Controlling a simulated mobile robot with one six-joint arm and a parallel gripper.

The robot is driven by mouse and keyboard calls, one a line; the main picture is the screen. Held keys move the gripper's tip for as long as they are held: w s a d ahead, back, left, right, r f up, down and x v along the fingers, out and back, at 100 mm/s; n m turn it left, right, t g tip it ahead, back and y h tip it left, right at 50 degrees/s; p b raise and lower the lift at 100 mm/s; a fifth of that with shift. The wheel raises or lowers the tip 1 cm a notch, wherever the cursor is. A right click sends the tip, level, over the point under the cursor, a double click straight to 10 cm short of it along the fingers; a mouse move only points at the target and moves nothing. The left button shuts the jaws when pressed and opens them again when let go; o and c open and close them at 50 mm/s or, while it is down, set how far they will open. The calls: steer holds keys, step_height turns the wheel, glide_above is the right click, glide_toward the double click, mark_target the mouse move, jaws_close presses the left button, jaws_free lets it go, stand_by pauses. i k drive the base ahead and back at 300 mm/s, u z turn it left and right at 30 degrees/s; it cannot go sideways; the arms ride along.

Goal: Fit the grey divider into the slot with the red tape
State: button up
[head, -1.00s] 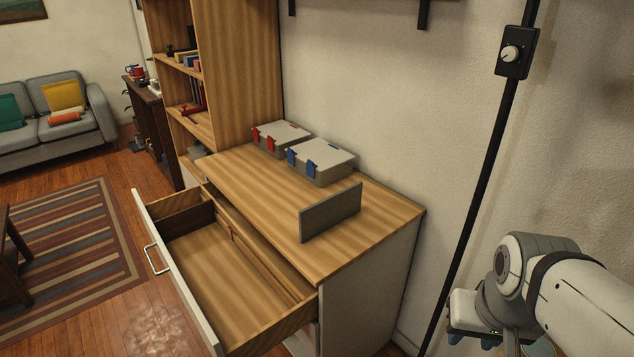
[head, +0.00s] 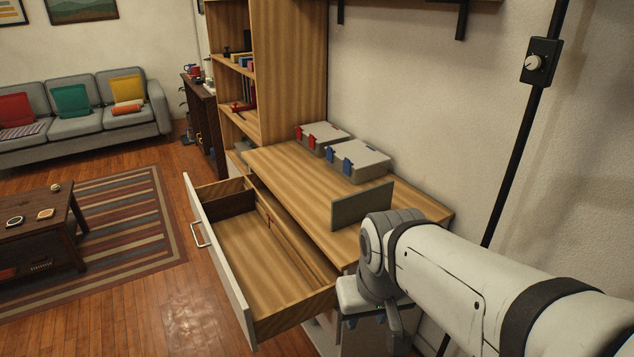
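The grey divider (head: 350,210) stands upright on its long edge on the wooden cabinet top, near the front right; my arm is close to its lower right end in the picture. The drawer (head: 245,255) below is pulled open and looks empty. A small reddish mark (head: 270,221), perhaps the red tape, shows on the drawer's inner side near the cabinet; the slot itself is too small to make out. My gripper end is low in front of the cabinet's right side, below and apart from the divider. Its fingers are mostly hidden by my arm, so I cannot tell their opening.
Two grey lidded boxes stand at the back of the cabinet top, one with red latches (head: 319,136) and one with blue latches (head: 357,160). A tall bookshelf (head: 290,70) adjoins at the left. A black pole (head: 515,145) stands by the wall. Floor left of the drawer is clear.

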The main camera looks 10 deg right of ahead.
mark_target(275, 279)
steer(key=z, duration=0.05)
steer(key=i, duration=1)
steer(key=u, duration=0.05)
